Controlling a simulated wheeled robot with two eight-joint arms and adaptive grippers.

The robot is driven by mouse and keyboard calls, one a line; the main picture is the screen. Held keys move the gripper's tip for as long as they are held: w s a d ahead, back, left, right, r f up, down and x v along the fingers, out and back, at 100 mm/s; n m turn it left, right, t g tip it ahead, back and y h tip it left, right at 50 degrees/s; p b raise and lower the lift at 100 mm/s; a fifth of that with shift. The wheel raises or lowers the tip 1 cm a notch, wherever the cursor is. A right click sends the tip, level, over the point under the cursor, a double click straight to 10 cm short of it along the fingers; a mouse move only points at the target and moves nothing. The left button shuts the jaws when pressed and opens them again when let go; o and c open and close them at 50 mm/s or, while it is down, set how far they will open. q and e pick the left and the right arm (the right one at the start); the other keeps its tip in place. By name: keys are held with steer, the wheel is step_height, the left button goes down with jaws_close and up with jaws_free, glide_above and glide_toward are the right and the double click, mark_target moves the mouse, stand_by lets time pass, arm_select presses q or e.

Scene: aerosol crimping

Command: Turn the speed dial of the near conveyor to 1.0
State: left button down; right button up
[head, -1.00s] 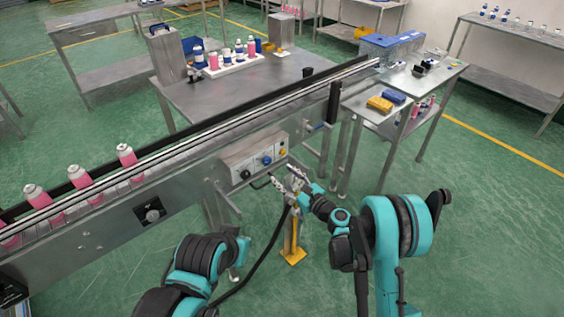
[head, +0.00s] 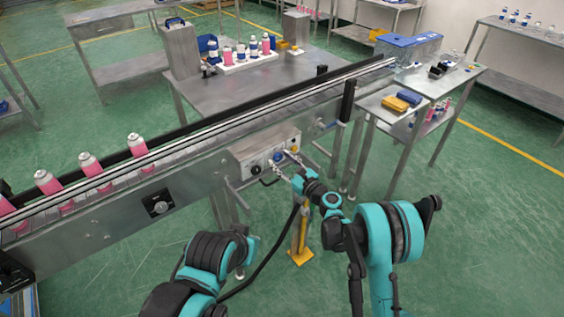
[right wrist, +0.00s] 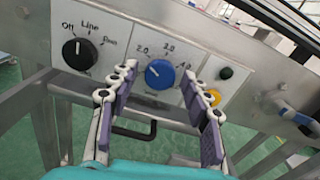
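The near conveyor (head: 190,172) runs diagonally across the head view, with a control box (head: 241,163) on its front side. In the right wrist view, the blue speed dial (right wrist: 159,74) sits mid-panel under printed numbers. Its white mark appears to point up and left, toward the label that looks like 2.0. My right gripper (right wrist: 159,77) is open, with one finger on each side of the dial. I cannot tell if the fingers touch it. In the head view, my right gripper (head: 283,167) is at the box front. My left arm shows at the bottom; its gripper does not.
A black handle (right wrist: 134,131) is below. Pink cans (head: 91,167) stand on the conveyor. A yellow-footed post (head: 301,248) stands below the box.

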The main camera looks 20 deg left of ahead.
steer(key=c, duration=0.9)
steer(key=shift+o, duration=0.2)
steer(key=shift+n, duration=0.3)
steer(key=n, duration=0.5)
steer(key=shift+n, duration=0.3)
steer(key=n, duration=0.5)
steer(key=shift+n, duration=0.3)
steer(key=o, duration=1.2)
steer(key=shift+c, duration=0.2)
